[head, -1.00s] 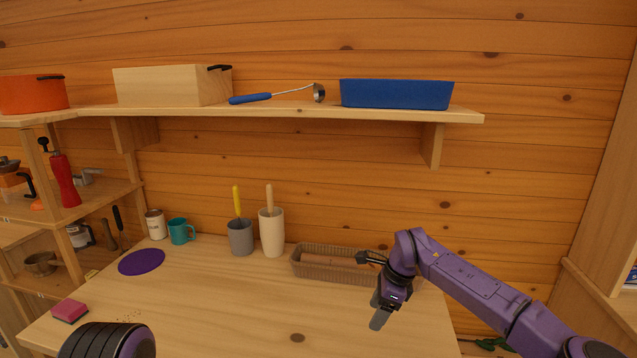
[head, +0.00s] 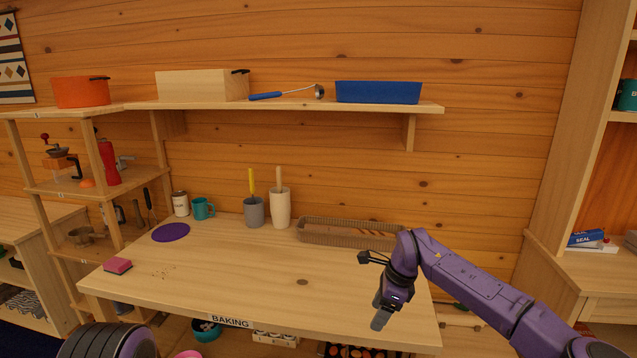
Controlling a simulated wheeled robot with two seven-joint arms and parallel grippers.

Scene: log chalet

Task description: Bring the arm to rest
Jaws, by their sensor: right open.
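My right arm comes in from the right, bent, with its purple links over the right end of the worktable (head: 250,274). My right gripper (head: 380,318) points down over the table's front right part. It is open, and nothing shows between its fingers. A dark rounded part of my own body shows at the bottom left. My left gripper is not in view.
A wicker basket (head: 310,232) stands at the table's back right, behind my right arm. Cream (head: 280,208) and grey (head: 254,212) holders, a teal mug (head: 203,209), a purple disc (head: 171,232) and a pink sponge (head: 118,266) are further left. The table's middle is clear.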

